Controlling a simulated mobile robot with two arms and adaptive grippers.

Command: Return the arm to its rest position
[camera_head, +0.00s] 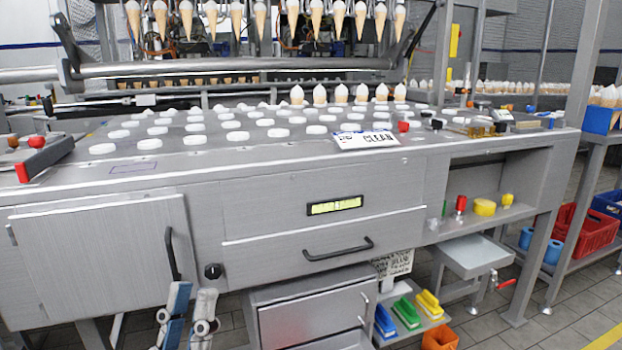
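My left gripper (193,291) shows at the bottom edge of the head view, left of centre. Its two fingers point up, one with a blue face and one whitish. A gap shows between them and nothing is held there. It is in front of the grey machine's lower cabinet door side, and the rest of the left arm is out of the picture. My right gripper is not in view.
The grey machine (205,210) fills the middle, with white discs and a CLEAN sign (366,139) on top. A drawer unit (315,318) stands below. Coloured brushes (407,313) and an orange bin (439,339) are at lower right. Floor shows further right.

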